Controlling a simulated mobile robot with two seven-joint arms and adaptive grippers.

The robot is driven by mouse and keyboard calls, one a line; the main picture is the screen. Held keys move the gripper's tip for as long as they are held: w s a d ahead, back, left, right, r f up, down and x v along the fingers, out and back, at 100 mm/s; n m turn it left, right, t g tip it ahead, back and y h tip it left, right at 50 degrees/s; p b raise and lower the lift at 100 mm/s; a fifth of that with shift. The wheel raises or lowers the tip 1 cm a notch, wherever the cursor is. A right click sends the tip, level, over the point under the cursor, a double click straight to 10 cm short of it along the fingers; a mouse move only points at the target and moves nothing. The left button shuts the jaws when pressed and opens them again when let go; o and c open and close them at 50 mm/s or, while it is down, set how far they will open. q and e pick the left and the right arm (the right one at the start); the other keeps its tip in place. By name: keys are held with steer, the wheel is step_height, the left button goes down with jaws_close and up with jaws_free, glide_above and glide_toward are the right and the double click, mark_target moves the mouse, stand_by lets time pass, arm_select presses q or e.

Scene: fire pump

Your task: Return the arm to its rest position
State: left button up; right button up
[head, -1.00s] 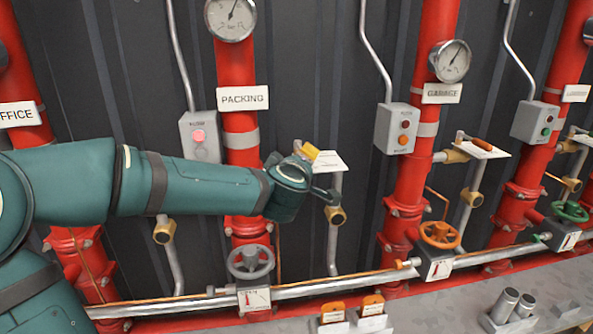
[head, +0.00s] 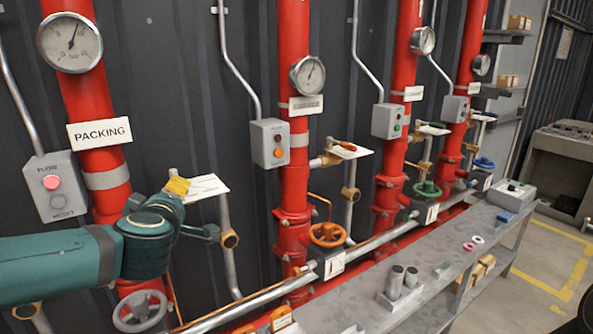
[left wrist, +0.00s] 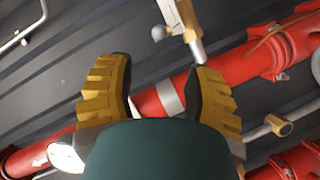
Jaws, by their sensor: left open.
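My left arm (head: 60,265) comes in from the left in the head view, in front of the red PACKING pipe (head: 88,120). My left gripper (head: 177,186) is at its far end; only a bit of yellow shows past the wrist, beside a white tag plate (head: 203,188). In the left wrist view the two yellow fingers (left wrist: 158,85) stand wide apart with nothing held between them. I cannot tell if the gripper touches the plate.
A grey handwheel (head: 140,312) sits below my arm, and an orange handwheel (head: 328,234) is to the right. Flow boxes (head: 270,144) and gauges line the pipes. A grey bench (head: 425,285) runs along the front. Open floor (head: 535,285) lies at the right.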

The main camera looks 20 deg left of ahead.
arm_select(q)
steer(key=w+d+f+m+g+h, duration=0.25)
steer(key=d+f+m, duration=0.25)
steer(key=d+f, duration=0.5)
steer(key=w+d+f+m+g+h, duration=0.1)
steer(key=w+d+f+m+h, duration=0.35)
steer(key=f, duration=0.95)
steer(key=s+d+f+m+g+h, duration=0.1)
steer(key=s+d+f+m+g, duration=0.1)
steer(key=s+d+f, duration=0.2)
steer(key=s+d+f+m+g+h, duration=0.2)
steer(key=s+d+f, duration=0.3)
steer(key=s+f, duration=0.3)
steer(key=s+d+f+m+g+h, duration=0.1)
steer(key=s+d+f+m+g, duration=0.1)
steer(key=s+d+f+g, duration=0.2)
steer(key=s+f, duration=0.3)
steer(key=f, duration=0.5)
steer(key=shift+d+f+h, duration=0.15)
steer(key=shift+d+h, duration=0.15)
steer(key=shift+m+g, duration=0.25)
steer(key=shift+c, duration=0.5)
steer(key=shift+a, duration=0.1)
